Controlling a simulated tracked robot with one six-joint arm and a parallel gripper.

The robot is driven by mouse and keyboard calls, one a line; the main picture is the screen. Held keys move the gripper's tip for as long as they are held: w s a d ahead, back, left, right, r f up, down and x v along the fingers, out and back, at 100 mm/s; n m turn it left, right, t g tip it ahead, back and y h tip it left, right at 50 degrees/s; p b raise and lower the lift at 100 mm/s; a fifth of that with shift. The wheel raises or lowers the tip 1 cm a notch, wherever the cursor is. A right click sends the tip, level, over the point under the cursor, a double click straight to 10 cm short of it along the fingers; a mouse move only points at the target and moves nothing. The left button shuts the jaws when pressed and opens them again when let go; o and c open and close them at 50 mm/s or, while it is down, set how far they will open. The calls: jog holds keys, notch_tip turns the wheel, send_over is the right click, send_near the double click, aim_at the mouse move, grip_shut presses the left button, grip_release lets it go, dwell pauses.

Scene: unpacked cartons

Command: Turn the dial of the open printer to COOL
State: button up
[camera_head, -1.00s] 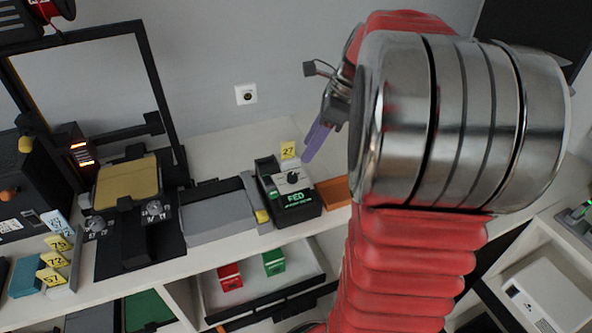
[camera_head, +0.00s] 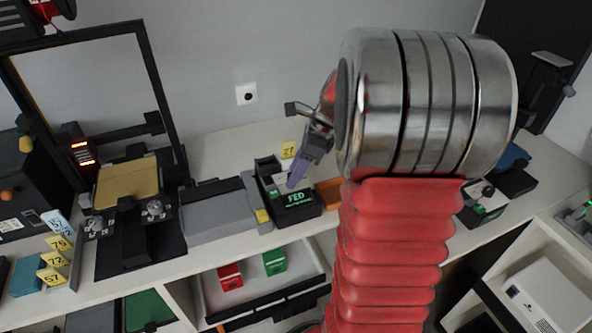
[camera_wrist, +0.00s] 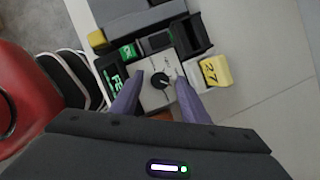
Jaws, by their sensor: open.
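An open-frame printer with a gold bed (camera_head: 127,183) stands at the left in the head view. It has a dial (camera_head: 97,223) on its left front and another (camera_head: 154,209) on its right front; their markings are too small to read. My gripper (camera_head: 292,182) is away from it, over a small black device (camera_head: 297,214) with a green FED label. In the wrist view, my open purple fingers (camera_wrist: 160,78) are on either side of that device's black knob (camera_wrist: 153,82) on a pale plate. Contact cannot be told.
A yellow tag marked 27 (camera_wrist: 214,71) stands beside the FED device. A grey box (camera_head: 212,217) sits to its left and an orange block (camera_head: 328,191) to its right. An open drawer below holds a red box (camera_head: 230,277) and a green box (camera_head: 274,262).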

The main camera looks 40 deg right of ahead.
jog(key=shift+c, duration=0.2)
grip_shut()
